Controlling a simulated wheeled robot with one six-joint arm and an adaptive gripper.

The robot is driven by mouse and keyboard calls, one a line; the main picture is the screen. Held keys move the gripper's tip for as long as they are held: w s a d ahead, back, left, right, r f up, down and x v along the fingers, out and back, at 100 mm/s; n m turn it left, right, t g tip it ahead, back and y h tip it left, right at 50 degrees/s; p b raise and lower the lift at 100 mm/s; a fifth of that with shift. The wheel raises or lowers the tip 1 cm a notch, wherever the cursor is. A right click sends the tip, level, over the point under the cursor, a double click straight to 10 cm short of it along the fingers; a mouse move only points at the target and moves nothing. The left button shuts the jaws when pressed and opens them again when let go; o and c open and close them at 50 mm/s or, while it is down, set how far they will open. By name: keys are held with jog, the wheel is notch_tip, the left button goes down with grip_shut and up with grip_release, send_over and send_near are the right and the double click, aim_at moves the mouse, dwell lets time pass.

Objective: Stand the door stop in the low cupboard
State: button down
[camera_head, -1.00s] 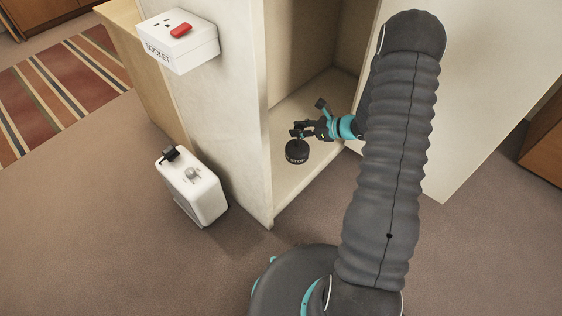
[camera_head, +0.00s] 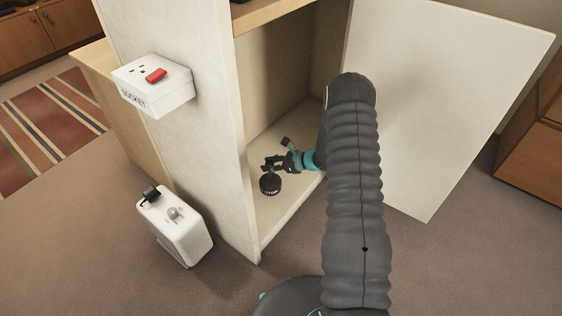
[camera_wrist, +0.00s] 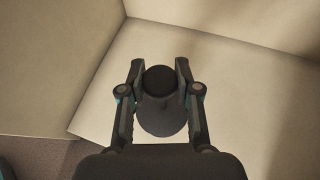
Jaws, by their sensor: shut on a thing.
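The door stop (camera_head: 270,185) is a small black round piece with pale lettering on its side. It is inside the low cupboard (camera_head: 285,215), upright, at or just above the cupboard floor; I cannot tell whether it touches. My gripper (camera_head: 270,165) reaches in from the right and is shut on its upper part. In the wrist view the door stop (camera_wrist: 160,112) sits between the two fingers of my gripper (camera_wrist: 160,80), its round top showing and its wider base below. The pale cupboard floor (camera_wrist: 215,95) lies beneath it.
The cupboard door (camera_head: 430,110) stands wide open on the right. The cupboard's left side panel (camera_head: 185,130) bears a white socket box (camera_head: 155,85) with a red switch. A white appliance (camera_head: 178,225) stands on the carpet at left. Cupboard floor around the door stop is bare.

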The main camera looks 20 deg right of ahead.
aim_at(263, 179)
jog(key=x, duration=0.3)
jog(key=shift+s+a+f, duration=0.1)
jog(key=shift+a+f, duration=0.05)
jog(key=shift+a, duration=0.15)
jog(key=shift+f, duration=2.1)
jog(key=c, duration=0.8)
grip_release()
jog(key=shift+f, duration=0.1)
jog(key=shift+s+r, duration=0.1)
jog(key=shift+r, duration=0.15)
jog(key=v, duration=1.2)
jog(key=shift+f, duration=0.15)
